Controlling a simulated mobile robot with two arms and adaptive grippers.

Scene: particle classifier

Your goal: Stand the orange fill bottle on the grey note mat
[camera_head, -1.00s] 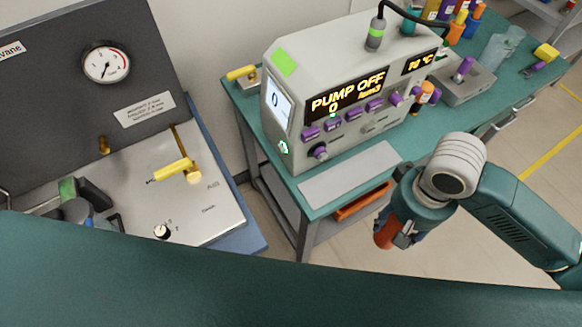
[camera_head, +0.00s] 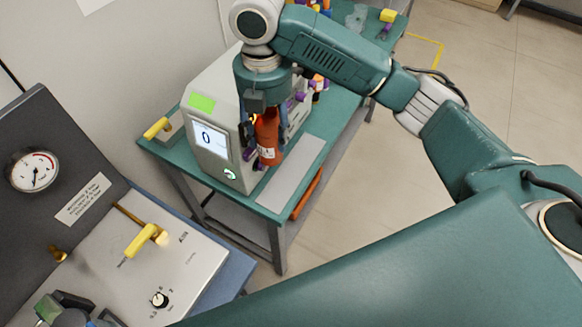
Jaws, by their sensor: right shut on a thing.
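My right gripper (camera_head: 262,118) points down in front of the pump box and is shut on the orange fill bottle (camera_head: 268,138). The bottle hangs upright below the gripper, and its upper part is hidden by the fingers. A small white label shows low on it. The grey note mat (camera_head: 288,178) lies flat and bare along the front edge of the green bench. The bottle's base shows at the mat's box-side edge in the picture. I cannot tell its height above the bench.
The pump box (camera_head: 210,143) with a lit screen stands right behind the bottle. My right arm hides much of the bench (camera_head: 345,108) and its several bottles. A steel panel with a yellow handle (camera_head: 146,238) stands at the lower left.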

